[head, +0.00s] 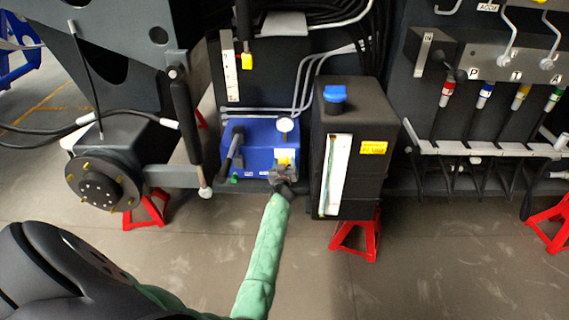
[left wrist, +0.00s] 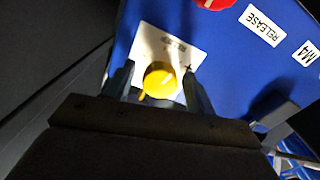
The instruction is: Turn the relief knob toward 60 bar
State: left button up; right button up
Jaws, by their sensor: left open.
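The relief knob is yellow and round and sits on a white label plate on the blue hand-pump unit (head: 249,148). In the left wrist view the knob (left wrist: 160,82) lies between the two fingers of my left gripper (left wrist: 158,74), with a finger on each side. The label plate (left wrist: 148,42) carries a scale too small to read. My left gripper (head: 284,181) is open at the lower right front of the blue unit in the head view. I cannot tell whether either finger touches the knob. My right gripper is out of view.
A black tank (head: 376,145) with a blue cap stands close to the right of the blue unit. A round pressure gauge (head: 285,124) sits on top of the unit, and a black lever (head: 231,150) is at its left. A red release knob (left wrist: 213,3) is nearby.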

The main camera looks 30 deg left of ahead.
pick_arm(q)
jog(key=shift+c, duration=0.4)
jog(key=c, duration=0.9)
